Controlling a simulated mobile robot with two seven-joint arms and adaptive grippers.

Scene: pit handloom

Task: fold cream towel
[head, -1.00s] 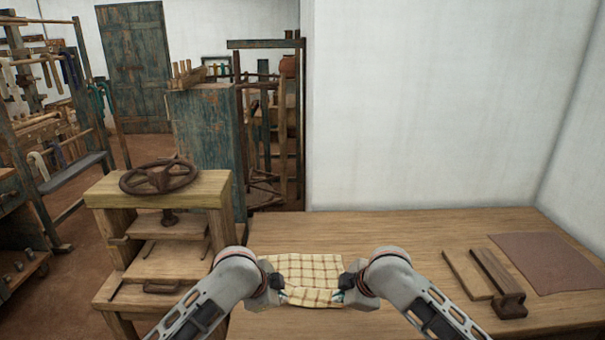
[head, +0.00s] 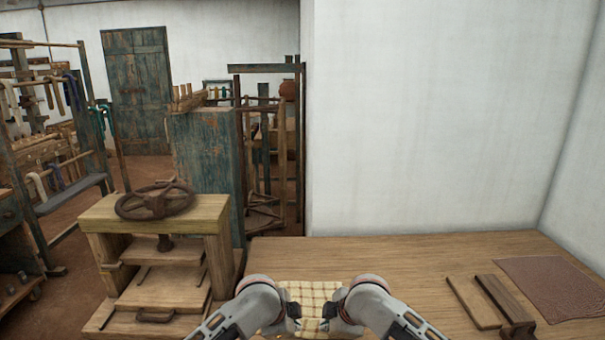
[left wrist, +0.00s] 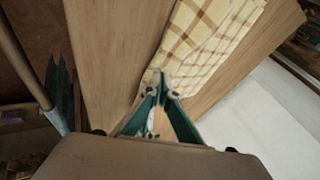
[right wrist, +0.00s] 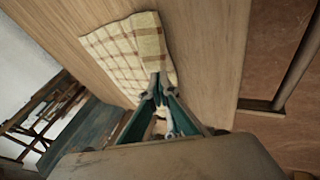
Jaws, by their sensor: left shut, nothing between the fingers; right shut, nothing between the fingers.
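The cream towel (head: 310,290) with a brown check lies on the wooden table in the head view, partly hidden by my arms. It also shows in the left wrist view (left wrist: 205,42) and the right wrist view (right wrist: 122,52). My left gripper (left wrist: 163,82) is shut and empty, its tips at the near edge of the towel. My right gripper (right wrist: 157,82) is shut and empty, its tips over the towel near its edge. Whether the tips touch the cloth I cannot tell. In the head view the grippers face each other, close together, over the towel's near part.
On the right of the table (head: 400,262) are a flat board (head: 472,302), a dark wooden tool (head: 503,300) and a brown mat (head: 550,285). A wooden press with a handwheel (head: 155,200) stands at the left. Table space behind the towel is clear.

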